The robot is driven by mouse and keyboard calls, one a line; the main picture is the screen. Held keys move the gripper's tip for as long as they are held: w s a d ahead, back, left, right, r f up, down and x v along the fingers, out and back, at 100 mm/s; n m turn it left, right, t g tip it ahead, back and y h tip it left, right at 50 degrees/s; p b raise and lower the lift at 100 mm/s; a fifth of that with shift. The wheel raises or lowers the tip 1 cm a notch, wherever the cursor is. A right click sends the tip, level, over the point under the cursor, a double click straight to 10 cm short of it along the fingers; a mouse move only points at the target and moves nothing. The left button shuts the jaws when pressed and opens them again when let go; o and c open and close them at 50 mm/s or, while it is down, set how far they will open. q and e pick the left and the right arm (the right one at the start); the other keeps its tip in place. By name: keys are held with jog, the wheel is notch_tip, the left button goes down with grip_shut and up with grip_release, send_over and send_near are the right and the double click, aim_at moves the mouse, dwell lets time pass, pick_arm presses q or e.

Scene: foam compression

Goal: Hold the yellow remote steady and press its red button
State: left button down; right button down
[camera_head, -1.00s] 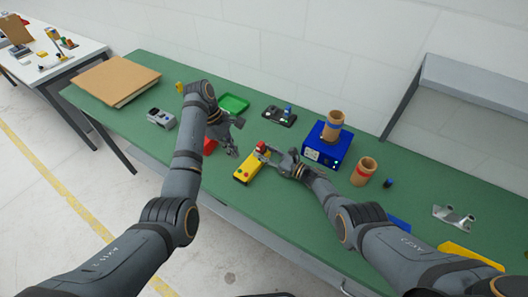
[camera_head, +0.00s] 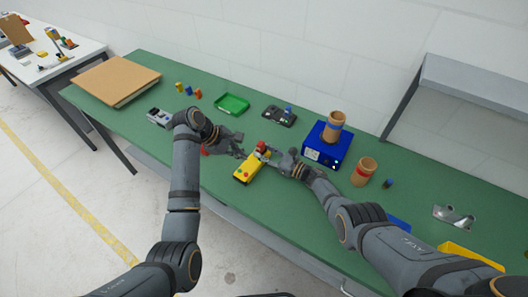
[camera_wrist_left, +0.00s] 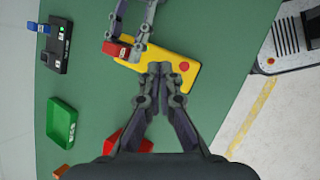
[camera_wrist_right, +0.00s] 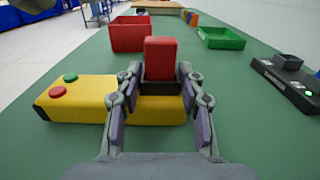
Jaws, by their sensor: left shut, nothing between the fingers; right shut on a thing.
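The yellow remote (camera_head: 251,168) lies on the green table, and it also shows in the left wrist view (camera_wrist_left: 176,68). Its red button (camera_wrist_left: 185,66) is near one end, and a green button (camera_wrist_right: 70,78) sits beside it in the right wrist view. A red block in a black collar (camera_wrist_right: 160,60) stands up at the remote's other end. My right gripper (camera_wrist_right: 160,88) is shut on this upright part, one finger on each side. My left gripper (camera_wrist_left: 160,68) is shut and empty, its tips appearing over the remote's edge beside the red button; the height gap is unclear.
A red bin (camera_wrist_right: 130,33) stands close by, partly hidden by my left gripper in the head view. A green tray (camera_head: 232,104), a black device (camera_head: 280,116) and a blue box (camera_head: 328,146) stand farther back. The table's front edge is near the remote.

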aim_at(244, 176)
pick_arm(q)
jog(key=shift+s+d+f+n+t+h, duration=0.15)
jog(key=shift+s+f+t+h, duration=0.25)
jog(key=shift+f, duration=0.65)
jog(key=shift+s+f+n+t+h, duration=0.2)
jog(key=shift+f+t, duration=0.35)
jog(key=shift+f, duration=0.55)
jog(key=shift+s+d+f+n+t+h, duration=0.2)
jog(key=shift+f+t, duration=0.25)
jog(key=shift+f, duration=0.6)
jog(key=shift+a, duration=0.1)
jog(key=shift+f, duration=0.55)
jog(key=shift+r, duration=0.6)
notch_tip(244, 176, up, 6)
